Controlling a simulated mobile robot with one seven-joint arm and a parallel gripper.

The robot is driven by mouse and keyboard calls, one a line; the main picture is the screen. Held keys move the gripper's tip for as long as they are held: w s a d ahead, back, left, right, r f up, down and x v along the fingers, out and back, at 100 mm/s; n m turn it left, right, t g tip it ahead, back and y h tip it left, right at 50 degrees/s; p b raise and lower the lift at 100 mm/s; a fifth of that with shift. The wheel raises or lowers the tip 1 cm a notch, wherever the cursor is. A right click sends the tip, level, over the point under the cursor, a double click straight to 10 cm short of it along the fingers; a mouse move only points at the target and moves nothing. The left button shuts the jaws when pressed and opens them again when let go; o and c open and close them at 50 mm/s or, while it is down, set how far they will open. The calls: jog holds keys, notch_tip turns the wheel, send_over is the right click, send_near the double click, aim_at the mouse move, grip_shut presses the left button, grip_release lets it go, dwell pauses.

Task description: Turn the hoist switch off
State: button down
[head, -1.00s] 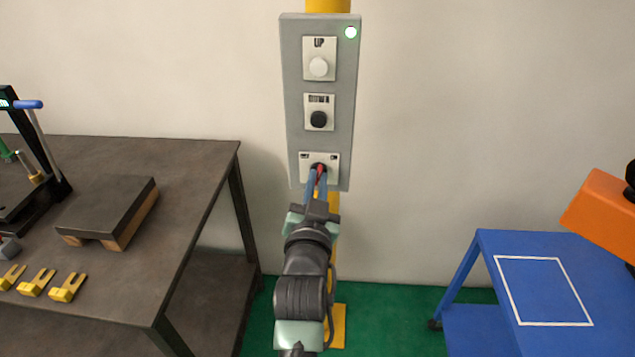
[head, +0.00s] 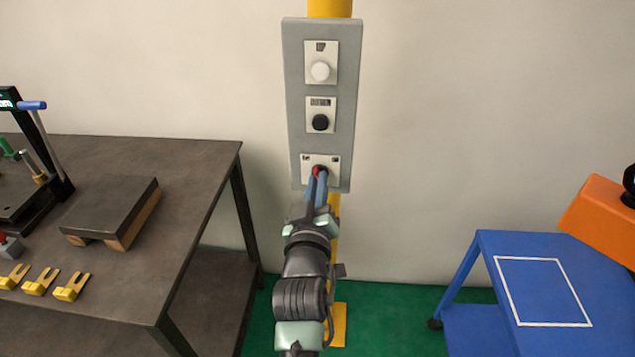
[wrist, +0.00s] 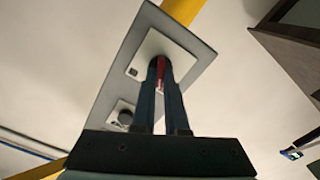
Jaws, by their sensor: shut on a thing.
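The grey hoist control panel (head: 344,110) is fixed on a yellow post. Its lowest white plate (head: 334,160) carries the rotary switch with a red knob (head: 317,171). My gripper (head: 318,176) reaches up to this plate, its blue fingers shut on the red knob. The wrist view shows the red knob (wrist: 161,72) between the two dark fingers, in front of the plate (wrist: 150,50). The fingers hide much of the knob, so its exact angle is hard to read. No lit lamp shows on the panel.
Above the switch are a black button (head: 320,122) and a white button (head: 320,71). A dark workbench (head: 190,210) with a block and yellow forked pieces stands at left. A blue table (head: 480,265) stands at right. The wall beside the panel is clear.

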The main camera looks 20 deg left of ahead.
jog(key=shift+n, duration=0.3)
jog(key=c, duration=0.9)
grip_release()
jog(key=shift+c, duration=0.2)
jog(key=b+v, duration=0.1)
jog(key=v, duration=1.2)
